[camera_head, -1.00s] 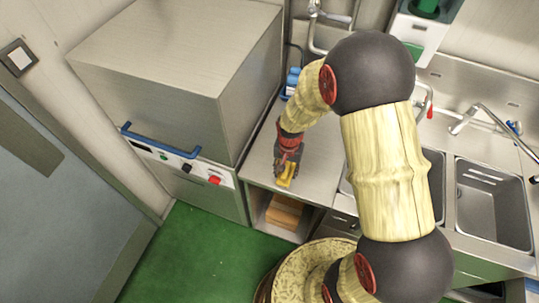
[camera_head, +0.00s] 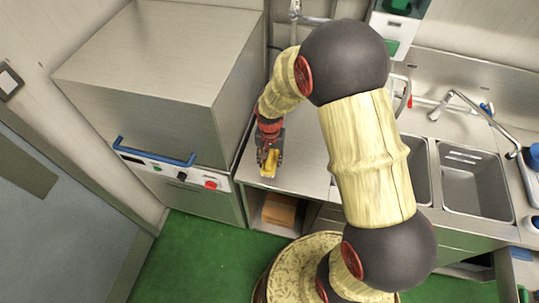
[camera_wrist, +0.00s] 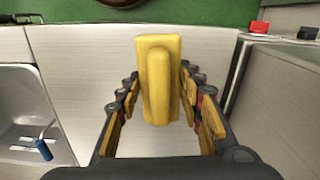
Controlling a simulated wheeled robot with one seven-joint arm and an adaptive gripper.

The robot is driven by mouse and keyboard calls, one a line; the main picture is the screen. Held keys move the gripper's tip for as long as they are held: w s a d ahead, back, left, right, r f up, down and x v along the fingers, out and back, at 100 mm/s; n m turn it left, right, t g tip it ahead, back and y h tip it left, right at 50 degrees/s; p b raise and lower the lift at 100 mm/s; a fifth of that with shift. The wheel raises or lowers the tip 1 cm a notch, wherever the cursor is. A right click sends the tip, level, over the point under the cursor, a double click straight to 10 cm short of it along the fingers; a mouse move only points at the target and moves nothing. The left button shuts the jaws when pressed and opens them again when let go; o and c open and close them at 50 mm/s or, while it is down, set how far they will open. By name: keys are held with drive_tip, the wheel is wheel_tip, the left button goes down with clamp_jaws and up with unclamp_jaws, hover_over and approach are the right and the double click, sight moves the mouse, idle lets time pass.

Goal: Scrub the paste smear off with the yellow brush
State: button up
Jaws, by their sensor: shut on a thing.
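The yellow brush (camera_head: 269,166) is over the left part of the steel counter, near its front edge. My gripper (camera_head: 268,154) is shut on it, and the arm reaches down from above. In the wrist view the brush (camera_wrist: 158,45) sits between the two fingers of my gripper (camera_wrist: 158,95), with its long yellow back facing the camera. Its bristles are hidden, and I cannot tell whether they touch the counter. I cannot make out the paste smear in either view.
The steel counter (camera_head: 305,165) looks bare around the brush. A large steel machine with a blue handle (camera_head: 153,152) stands close on the left. Sinks (camera_head: 472,182) with taps are on the right. A brown box (camera_head: 280,209) sits on the shelf below.

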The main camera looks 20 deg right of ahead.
drive_tip(key=shift+r+p, duration=0.65)
drive_tip(key=shift+r, duration=0.65)
